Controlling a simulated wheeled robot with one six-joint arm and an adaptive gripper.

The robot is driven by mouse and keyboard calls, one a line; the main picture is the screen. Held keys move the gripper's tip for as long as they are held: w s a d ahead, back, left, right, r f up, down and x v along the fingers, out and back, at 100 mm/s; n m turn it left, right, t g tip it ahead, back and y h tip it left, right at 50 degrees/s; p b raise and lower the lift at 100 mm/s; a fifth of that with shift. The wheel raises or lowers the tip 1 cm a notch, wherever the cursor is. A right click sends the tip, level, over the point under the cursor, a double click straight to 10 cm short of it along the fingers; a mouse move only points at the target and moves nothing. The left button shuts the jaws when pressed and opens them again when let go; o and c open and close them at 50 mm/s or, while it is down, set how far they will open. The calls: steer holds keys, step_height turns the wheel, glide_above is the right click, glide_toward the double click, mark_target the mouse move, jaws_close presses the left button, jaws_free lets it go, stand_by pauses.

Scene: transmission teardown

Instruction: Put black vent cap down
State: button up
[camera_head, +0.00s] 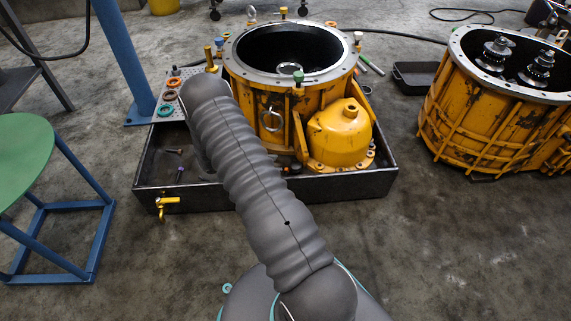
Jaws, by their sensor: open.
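I cannot make out the black vent cap for certain. A small dark capped piece (175,71) stands on the perforated plate (163,111) at the left rear of the black drip tray (284,184). My arm reaches from the bottom up to the left side of the yellow housing, and its far end bends down over the tray's left part. My gripper is hidden behind the arm, so what lies between its fingers does not show.
The open yellow housing (312,92) stands in the tray beside a yellow bell-shaped cover (340,132). Orange and green rings (172,95) lie on the plate. A blue post (124,52) and green-topped stool (24,160) stand left. Another yellow housing (484,122) stands right.

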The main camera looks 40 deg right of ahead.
steer(key=v, duration=0.2)
steer(key=shift+w+a+r, duration=0.15)
steer(key=shift+a, duration=0.2)
steer(key=shift+a+r, duration=0.15)
steer(key=shift+r, duration=0.05)
steer(key=s+a+r+m+t+y, duration=0.1)
steer(key=s+a+r+m+y, duration=0.15)
steer(key=r, duration=0.65)
steer(key=s+a+r+m+y, duration=0.2)
steer(key=a+r+m, duration=0.1)
steer(key=r, duration=0.5)
steer(key=s+a+r+m+t+y, duration=0.1)
steer(key=s+a+r+m+y, duration=0.15)
steer(key=r, duration=0.65)
steer(key=s+a+r+m+t+y, duration=0.2)
steer(key=s+a+r, duration=0.4)
steer(key=s, duration=0.3)
steer(key=s+a+r+m+t+y, duration=0.3)
steer(key=s+a+r+t, duration=0.3)
steer(key=s, duration=0.3)
steer(key=shift+s+a+r+m+y, duration=0.2)
steer(key=shift+a+r+m+y, duration=0.1)
steer(key=shift+a+r+m, duration=0.3)
